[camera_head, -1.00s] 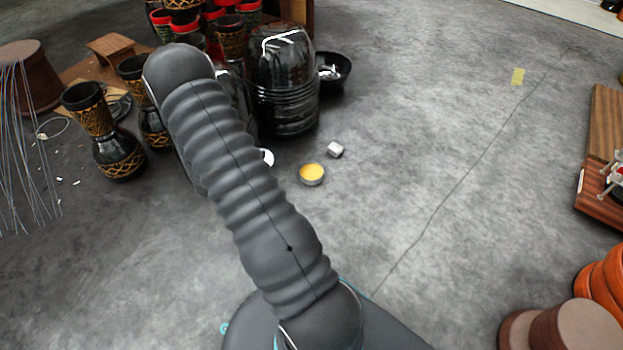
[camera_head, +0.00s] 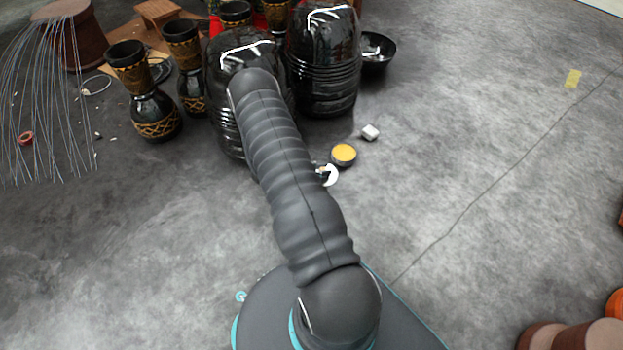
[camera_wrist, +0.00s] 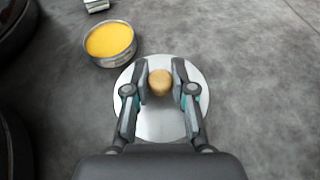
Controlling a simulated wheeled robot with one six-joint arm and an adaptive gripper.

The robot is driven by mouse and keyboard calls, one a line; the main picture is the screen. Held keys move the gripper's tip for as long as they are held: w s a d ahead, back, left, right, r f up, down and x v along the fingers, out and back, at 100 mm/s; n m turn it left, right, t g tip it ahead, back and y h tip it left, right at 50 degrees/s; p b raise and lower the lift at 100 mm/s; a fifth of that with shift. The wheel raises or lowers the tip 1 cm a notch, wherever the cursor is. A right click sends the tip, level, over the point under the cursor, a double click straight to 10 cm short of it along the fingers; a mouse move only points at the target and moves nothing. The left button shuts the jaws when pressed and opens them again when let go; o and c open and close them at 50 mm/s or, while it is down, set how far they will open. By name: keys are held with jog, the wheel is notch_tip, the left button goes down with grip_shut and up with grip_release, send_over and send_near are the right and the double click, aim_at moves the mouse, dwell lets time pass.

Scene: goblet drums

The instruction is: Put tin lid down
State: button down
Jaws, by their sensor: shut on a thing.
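The tin lid (camera_wrist: 160,121) is a round, shiny silver disc with a tan wooden knob (camera_wrist: 160,82). In the wrist view my gripper (camera_wrist: 161,79) is shut on the knob, one finger on each side. The lid hangs or rests below the fingers; I cannot tell whether it touches the floor. In the head view only the lid's bright edge (camera_head: 331,175) shows beside my arm, and the gripper is hidden behind it. An open round tin with yellow-orange contents (camera_wrist: 110,41) stands just up and left of the lid; it also shows in the head view (camera_head: 344,154).
A small white block (camera_head: 370,132) lies beyond the tin. Large glossy black jars (camera_head: 323,60) and goblet drums (camera_head: 153,110) stand at the back left. Thin wires (camera_head: 45,110) hang at far left. The grey floor to the right is mostly clear.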

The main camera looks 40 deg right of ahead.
jog(key=w+a+f, duration=0.3)
jog(key=shift+w+a+b, duration=0.15)
jog(key=shift+w+b, duration=0.15)
jog(key=shift+b, duration=0.05)
jog(key=shift+f+b, duration=0.35)
jog(key=shift+f, duration=1.6)
jog(key=c, duration=1)
grip_release()
jog(key=shift+f, duration=0.15)
